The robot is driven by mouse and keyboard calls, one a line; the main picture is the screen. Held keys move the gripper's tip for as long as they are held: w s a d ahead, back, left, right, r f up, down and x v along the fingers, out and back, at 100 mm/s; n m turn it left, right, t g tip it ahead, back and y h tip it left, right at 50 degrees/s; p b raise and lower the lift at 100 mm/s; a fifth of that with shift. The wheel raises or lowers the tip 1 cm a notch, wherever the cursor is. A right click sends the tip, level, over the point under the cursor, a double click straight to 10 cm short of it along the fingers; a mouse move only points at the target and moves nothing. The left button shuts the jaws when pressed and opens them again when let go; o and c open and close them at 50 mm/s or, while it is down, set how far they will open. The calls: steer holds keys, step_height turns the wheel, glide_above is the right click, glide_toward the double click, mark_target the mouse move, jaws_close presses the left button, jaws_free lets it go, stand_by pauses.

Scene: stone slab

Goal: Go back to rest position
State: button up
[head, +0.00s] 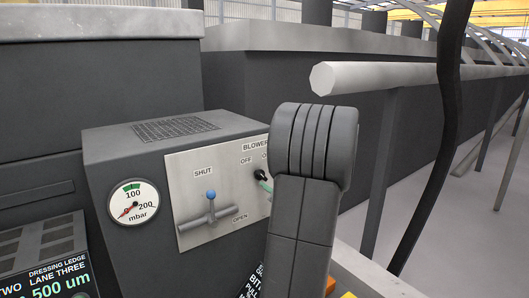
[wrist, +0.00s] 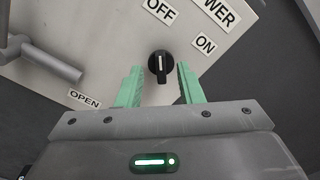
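My gripper (wrist: 159,68) is open, with gaps between its two green fingers and the black blower knob (wrist: 158,66). The knob sits between the fingertips in the wrist view, with a pale mark on its face; I cannot tell whether the fingers reach past it in depth. OFF is printed at its upper left and ON to its right. In the head view the knob (head: 261,175) is partly visible beside a green fingertip (head: 266,186). My dark arm covers the panel's right part.
The grey control box (head: 120,160) carries a pressure gauge (head: 133,203) and a shut/open lever (head: 208,217) with a blue tip, left of my gripper. A pale rail (head: 390,75) runs behind my arm on the right. A lane sign (head: 45,275) stands at lower left.

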mark_target(262, 175)
steer(key=x, duration=0.3)
steer(key=shift+w+a, duration=0.15)
steer(key=shift+w, duration=0.1)
steer(key=shift+s, duration=0.1)
